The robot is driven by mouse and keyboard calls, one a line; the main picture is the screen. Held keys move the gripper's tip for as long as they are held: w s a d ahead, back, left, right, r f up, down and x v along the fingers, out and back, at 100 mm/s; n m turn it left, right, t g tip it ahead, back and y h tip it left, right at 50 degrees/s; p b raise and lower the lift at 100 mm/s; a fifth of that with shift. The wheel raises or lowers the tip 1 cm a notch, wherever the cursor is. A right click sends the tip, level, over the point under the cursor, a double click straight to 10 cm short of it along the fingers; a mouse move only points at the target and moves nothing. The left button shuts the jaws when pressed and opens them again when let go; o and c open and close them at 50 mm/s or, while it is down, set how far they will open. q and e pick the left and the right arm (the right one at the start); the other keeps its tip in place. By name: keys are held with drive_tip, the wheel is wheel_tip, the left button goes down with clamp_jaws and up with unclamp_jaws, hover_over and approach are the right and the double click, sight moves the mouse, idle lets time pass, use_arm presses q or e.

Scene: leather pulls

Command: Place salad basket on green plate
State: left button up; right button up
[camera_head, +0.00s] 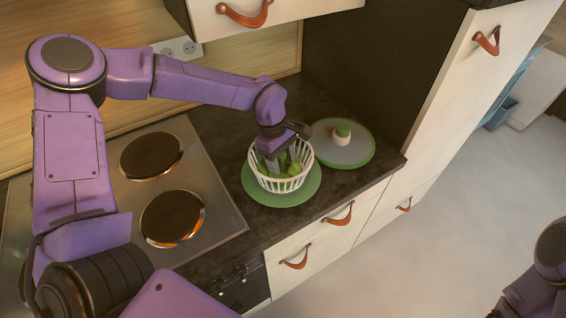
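The salad basket (290,183) is a white slatted bowl with green leaves (284,168) in it. It stands upright over the green plate (301,194) on the dark counter and looks to rest on it. My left gripper (276,162) reaches down into the basket from above, its fingertips among the leaves and near the basket's rim. I cannot tell whether its fingers are closed on the basket wall. My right arm shows only in part at the lower right edge, and its gripper is out of view.
A round grey lid (352,153) with a green rim and knob lies right behind the plate. A stove (130,190) with round burners is to the left. Drawers with leather pulls (338,214) front the counter. A tall cabinet (470,90) bounds the right side.

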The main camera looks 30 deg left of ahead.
use_arm(q)
drive_tip(key=shift+r, duration=0.1)
drive_tip(key=b+v, duration=0.1)
drive_tip(key=v, duration=0.6)
drive_tip(key=shift+r, duration=0.3)
